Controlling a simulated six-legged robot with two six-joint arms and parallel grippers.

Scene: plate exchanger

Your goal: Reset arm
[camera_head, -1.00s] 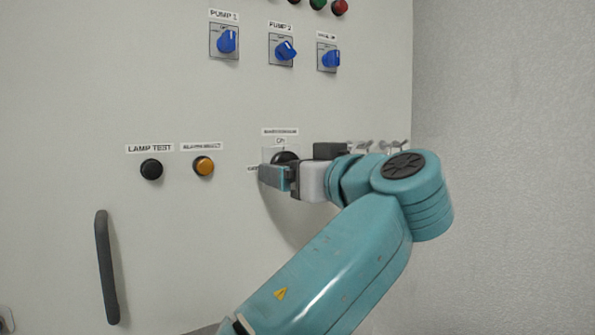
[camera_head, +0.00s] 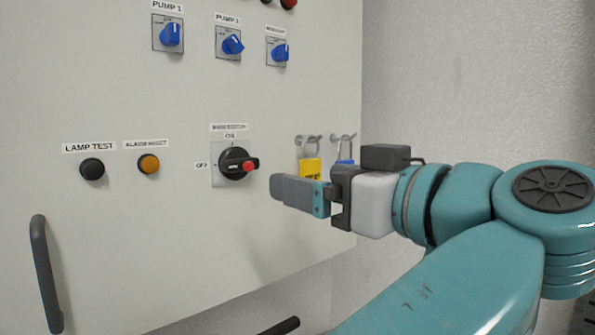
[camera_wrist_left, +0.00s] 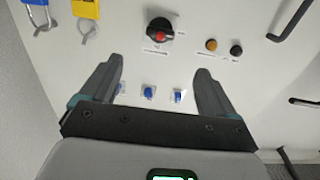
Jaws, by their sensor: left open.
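My left gripper (camera_head: 277,188) is in front of the panel, right of and a little below the main rotary switch (camera_head: 234,163). Its jaws point left toward the panel, with nothing held. The switch is black with a red part, has ON above and OFF at its left, and is clear of the jaws. In the left wrist view the two fingers (camera_wrist_left: 159,75) are spread wide with an empty gap. The switch also shows there (camera_wrist_left: 160,29), beyond the fingertips. My right gripper is not in view.
A yellow padlock (camera_head: 311,168) and a blue padlock (camera_head: 345,162) hang on hooks behind the gripper, partly covered. Blue pump knobs (camera_head: 232,44), a black button (camera_head: 92,169), an orange button (camera_head: 149,164) and a dark handle (camera_head: 45,275) are on the panel (camera_head: 110,230).

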